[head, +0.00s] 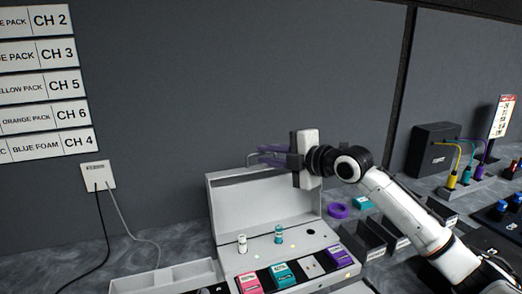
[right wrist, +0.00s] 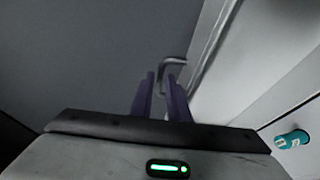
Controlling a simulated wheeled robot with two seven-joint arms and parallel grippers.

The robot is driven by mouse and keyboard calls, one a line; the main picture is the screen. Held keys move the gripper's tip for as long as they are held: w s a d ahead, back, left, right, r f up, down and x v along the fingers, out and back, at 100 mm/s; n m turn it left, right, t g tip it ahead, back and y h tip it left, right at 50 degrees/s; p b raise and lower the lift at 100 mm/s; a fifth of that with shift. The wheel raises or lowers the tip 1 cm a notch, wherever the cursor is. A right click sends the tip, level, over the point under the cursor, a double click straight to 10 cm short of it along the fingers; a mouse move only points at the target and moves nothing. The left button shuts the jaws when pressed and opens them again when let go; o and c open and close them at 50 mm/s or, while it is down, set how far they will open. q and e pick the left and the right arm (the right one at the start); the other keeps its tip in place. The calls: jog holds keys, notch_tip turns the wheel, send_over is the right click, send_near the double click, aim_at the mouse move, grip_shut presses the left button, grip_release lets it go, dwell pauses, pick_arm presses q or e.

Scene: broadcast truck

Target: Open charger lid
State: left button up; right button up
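The charger (head: 287,258) is a pale grey box on the counter. Its lid (head: 265,207) stands up, tilted back near the wall, so the inside shows. My right gripper (head: 263,155) is at the lid's top edge. In the right wrist view its two purple-grey fingers (right wrist: 161,92) stand apart, with a visible gap. The lid's grey handle (right wrist: 174,62) shows at the fingertips, partly between them; contact cannot be made out. The lid (right wrist: 208,60) runs along the right of that view. My left gripper is not in view.
A white battery (head: 242,243) and a teal battery (head: 279,234) stand in the charger. Pink, teal and purple packs (head: 339,255) lie along its front. A purple tape roll (head: 338,210) and dark bins (head: 385,237) are at right. A wall outlet (head: 98,175) with cables is at left.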

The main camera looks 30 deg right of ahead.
jog(key=shift+x, duration=1.35)
grip_shut()
dwell(0.4)
